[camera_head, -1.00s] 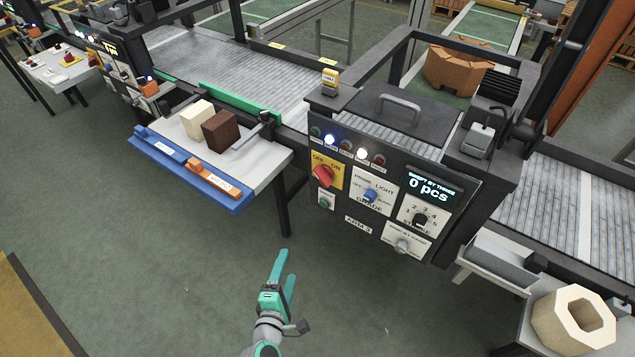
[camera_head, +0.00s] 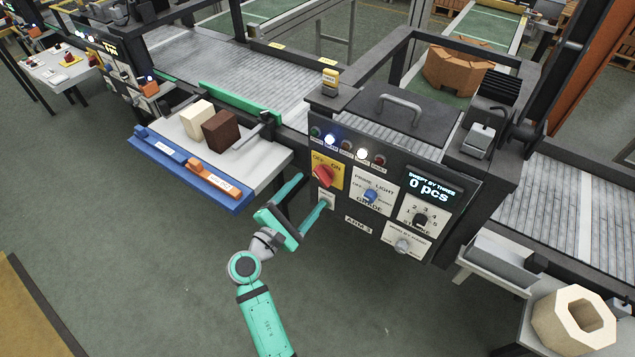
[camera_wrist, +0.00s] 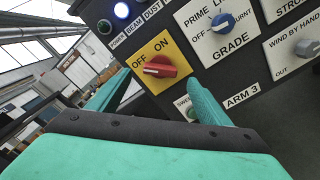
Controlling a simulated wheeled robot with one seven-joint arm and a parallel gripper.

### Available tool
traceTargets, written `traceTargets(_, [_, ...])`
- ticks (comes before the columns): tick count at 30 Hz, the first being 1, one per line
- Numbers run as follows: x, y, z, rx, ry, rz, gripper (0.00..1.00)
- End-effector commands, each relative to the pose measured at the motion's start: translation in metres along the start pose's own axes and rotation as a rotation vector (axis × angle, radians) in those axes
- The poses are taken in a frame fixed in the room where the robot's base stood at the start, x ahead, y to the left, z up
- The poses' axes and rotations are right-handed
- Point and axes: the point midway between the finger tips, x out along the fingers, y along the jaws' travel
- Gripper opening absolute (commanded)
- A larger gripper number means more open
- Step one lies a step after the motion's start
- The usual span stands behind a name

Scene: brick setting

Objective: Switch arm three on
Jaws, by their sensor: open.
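The red rotary switch (camera_head: 322,176) sits on a yellow OFF/ON plate on the dark panel labelled ARM 3 (camera_head: 358,225). In the wrist view the red switch (camera_wrist: 160,67) lies nearly level, with its white mark at the left end, on the OFF side. My gripper (camera_head: 313,190) is open in front of the panel, just below and left of the switch. In the wrist view the fingers of my gripper (camera_wrist: 162,88) stand either side of the switch, with nothing between them. I cannot tell whether they touch the panel. The right finger partly covers a small plate below the switch.
A blue PRIME LIGHT grade knob (camera_head: 370,195), a stroke knob (camera_head: 420,219) and a grey wind-by-hand knob (camera_head: 402,245) are to the right. A display (camera_head: 432,188) reads 0 pcs. A table with a blue front edge (camera_head: 150,151) stands left. The floor in front is clear.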

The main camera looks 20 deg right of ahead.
Motion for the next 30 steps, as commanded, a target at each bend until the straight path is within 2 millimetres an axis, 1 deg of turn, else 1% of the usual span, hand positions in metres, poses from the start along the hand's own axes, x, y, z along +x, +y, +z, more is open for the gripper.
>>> traceTargets(1, [0.01,-0.001,0.001,0.0,-0.001,-0.003,0.72])
traceTargets(3, [0.022,0.0,0.001,0.0,-0.002,-0.002,0.72])
traceTargets(9, [0.047,-0.001,0.0,0.001,0.0,-0.001,0.72])
traceTargets(15, [0.057,-0.001,0.0,0.001,0.001,0.0,0.72])
traceTargets(23, [0.058,-0.001,-0.001,0.001,0.002,0.0,0.72])
traceTargets(24, [0.058,-0.001,-0.001,0.001,0.002,0.0,0.62])
traceTargets(26, [0.058,-0.001,-0.001,0.001,0.002,0.0,0.48])
traceTargets(27, [0.058,-0.001,-0.001,0.001,0.002,0.0,0.38])
traceTargets(28, [0.058,-0.001,-0.001,0.001,0.002,0.0,0.31])
traceTargets(30, [0.058,-0.001,-0.001,0.001,0.002,0.0,0.31])
